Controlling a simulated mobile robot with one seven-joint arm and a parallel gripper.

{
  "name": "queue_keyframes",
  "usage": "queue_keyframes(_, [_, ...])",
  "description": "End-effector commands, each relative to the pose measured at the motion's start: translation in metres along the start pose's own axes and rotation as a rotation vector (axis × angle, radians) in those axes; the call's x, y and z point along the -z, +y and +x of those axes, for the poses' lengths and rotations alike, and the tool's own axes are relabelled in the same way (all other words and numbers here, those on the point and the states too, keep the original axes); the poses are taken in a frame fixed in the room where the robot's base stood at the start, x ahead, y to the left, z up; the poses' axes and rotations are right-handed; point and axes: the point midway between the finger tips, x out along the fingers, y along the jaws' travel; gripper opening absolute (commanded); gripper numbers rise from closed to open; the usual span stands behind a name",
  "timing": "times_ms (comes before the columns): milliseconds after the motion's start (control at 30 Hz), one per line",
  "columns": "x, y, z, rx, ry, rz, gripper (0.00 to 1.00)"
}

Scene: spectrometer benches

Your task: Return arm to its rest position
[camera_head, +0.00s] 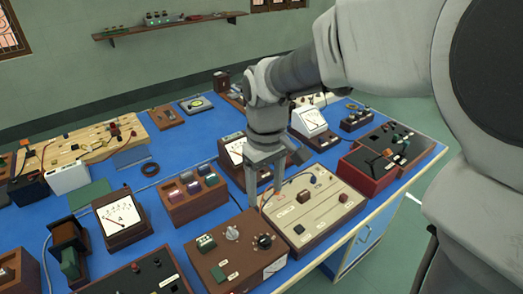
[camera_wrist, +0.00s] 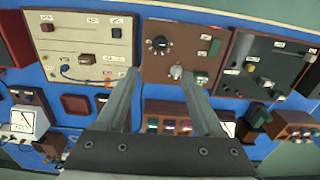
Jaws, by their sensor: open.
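My gripper (camera_head: 264,196) points down over the blue bench, its two fingers apart and nothing between them. In the head view its tips overlap the gap between a brown box with knobs (camera_head: 217,265) and a cream-topped panel (camera_head: 318,215). In the wrist view my gripper (camera_wrist: 158,74) shows both fingers spread. The brown box (camera_wrist: 165,52) lies beyond the tips there, with its grey knob between them. The cream panel (camera_wrist: 85,40) is to the left. I cannot tell the exact height of the tips above the boxes. My arm reaches in from the right.
Several instruments crowd the blue bench (camera_head: 165,160): a meter (camera_head: 122,218) at left, a brown block with round tops (camera_head: 193,195), and a red-and-black box (camera_head: 398,150) at right. A wooden board (camera_head: 110,140) lies behind. A wall shelf (camera_head: 170,26) hangs above. Air above the bench looks open.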

Motion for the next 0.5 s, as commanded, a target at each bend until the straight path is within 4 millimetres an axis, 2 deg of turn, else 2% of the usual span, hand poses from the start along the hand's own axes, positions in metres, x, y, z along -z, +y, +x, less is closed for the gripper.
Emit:
queue_keyframes(267, [-0.003,0.001,-0.003,-0.006,0.007,0.010,0.69])
queue_keyframes(367, [-0.013,0.005,-0.012,-0.024,0.032,0.044,0.69])
queue_keyframes(500, [-0.040,0.013,-0.034,-0.066,0.100,0.137,0.69])
